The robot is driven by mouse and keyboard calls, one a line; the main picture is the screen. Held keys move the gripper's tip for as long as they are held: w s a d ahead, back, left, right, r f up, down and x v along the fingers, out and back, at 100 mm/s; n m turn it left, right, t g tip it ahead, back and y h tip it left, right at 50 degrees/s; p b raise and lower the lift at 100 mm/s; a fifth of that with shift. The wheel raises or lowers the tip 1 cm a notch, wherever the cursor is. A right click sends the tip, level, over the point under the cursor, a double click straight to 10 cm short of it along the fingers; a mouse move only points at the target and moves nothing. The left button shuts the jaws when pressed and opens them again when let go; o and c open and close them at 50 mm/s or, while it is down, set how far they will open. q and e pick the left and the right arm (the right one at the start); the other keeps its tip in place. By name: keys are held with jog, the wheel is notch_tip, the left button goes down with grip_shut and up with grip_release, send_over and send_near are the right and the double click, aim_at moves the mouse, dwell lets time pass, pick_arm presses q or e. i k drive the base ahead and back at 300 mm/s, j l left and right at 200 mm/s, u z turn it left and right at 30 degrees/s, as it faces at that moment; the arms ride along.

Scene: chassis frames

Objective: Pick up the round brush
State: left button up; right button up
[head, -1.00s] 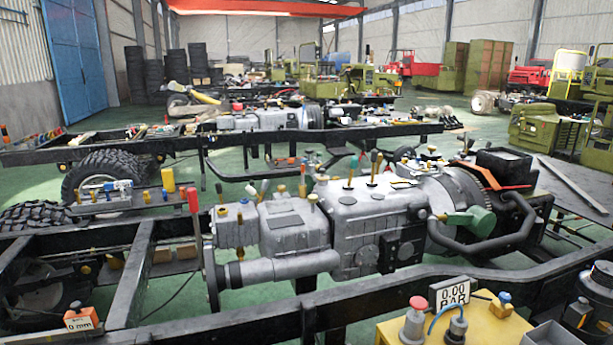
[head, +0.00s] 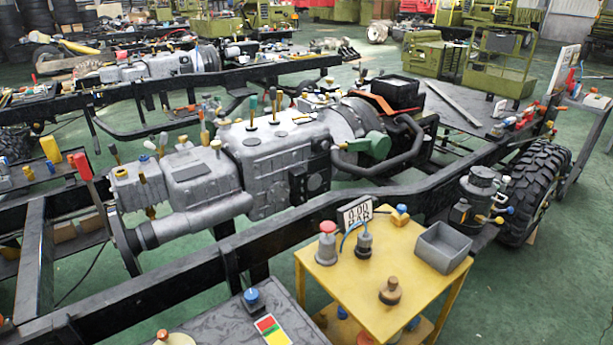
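A small brown round piece with a knob on top, which looks like the round brush (head: 390,291), stands on the front part of the yellow table (head: 345,282) at the lower middle right of the head view. Its underside is hidden, so I cannot see bristles. Another tan knobbed piece (head: 174,339) is cut off at the bottom edge, and I cannot tell what it is. Neither of my grippers is in view.
The yellow table also holds a red-capped cylinder (head: 327,244), a 0.00 BAR display (head: 357,212) and a grey open box (head: 443,247). A dark-topped table (head: 215,320) stands front left. The chassis frame (head: 270,230) runs behind. Green floor is free at right.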

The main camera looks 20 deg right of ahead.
aim_at(390, 292)
jog(key=z, duration=1.15)
jog(key=u, duration=1.25)
jog(key=z, duration=1.25)
jog(key=i+l+u, duration=0.15)
jog(key=i+l, duration=0.15)
jog(key=i+l+u, duration=0.15)
jog(key=l, duration=0.25)
jog(key=i+l+u, duration=0.15)
jog(key=i+l, duration=0.15)
jog(key=l, duration=0.15)
jog(key=i+l+u, duration=0.15)
jog(key=l, duration=0.25)
jog(key=i, duration=0.1)
